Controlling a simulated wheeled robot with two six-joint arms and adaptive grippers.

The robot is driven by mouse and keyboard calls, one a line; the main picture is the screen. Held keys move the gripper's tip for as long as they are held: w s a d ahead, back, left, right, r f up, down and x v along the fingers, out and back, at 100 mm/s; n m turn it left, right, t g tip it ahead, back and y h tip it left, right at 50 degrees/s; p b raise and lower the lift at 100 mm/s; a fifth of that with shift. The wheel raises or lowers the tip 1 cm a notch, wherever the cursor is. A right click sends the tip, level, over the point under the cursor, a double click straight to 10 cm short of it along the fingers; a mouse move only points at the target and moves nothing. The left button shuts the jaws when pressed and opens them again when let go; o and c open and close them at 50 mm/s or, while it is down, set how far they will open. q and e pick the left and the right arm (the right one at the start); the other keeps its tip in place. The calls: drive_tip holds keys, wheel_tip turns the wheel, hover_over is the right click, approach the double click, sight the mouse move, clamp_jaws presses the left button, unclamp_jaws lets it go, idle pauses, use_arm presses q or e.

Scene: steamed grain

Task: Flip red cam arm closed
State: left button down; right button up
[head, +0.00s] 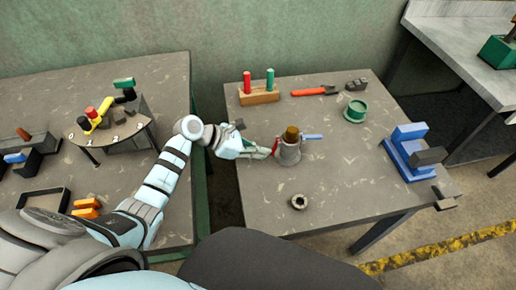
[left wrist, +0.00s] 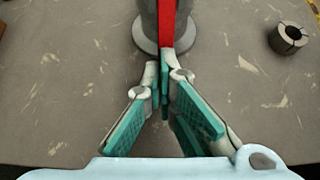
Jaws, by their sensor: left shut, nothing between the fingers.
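A grey coupling body (head: 289,156) stands upright on the right-hand table, with a brown plug (head: 291,133) in its top. The red cam arm (head: 276,147) is on its left side and hangs down along the body; it shows as a red strip in the left wrist view (left wrist: 183,27). A blue cam arm (head: 313,137) sticks out level to the right. My left gripper (head: 270,152) is shut and empty, its tips (left wrist: 166,72) at the lower end of the red arm. Whether they touch it is unclear. My right gripper is not in view.
A dark ring (head: 299,202) lies in front of the coupling. Behind are a wooden block (head: 259,97) with red and green pegs, red-handled pliers (head: 314,91) and a green cap (head: 356,111). A blue fixture (head: 405,155) stands at right. The tabletop between is clear.

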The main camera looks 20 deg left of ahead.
use_arm(q)
drive_tip(key=r+p, duration=0.1)
drive_tip(key=p, duration=0.1)
drive_tip(key=shift+r+p, duration=0.4)
drive_tip(key=shift+a, duration=0.1)
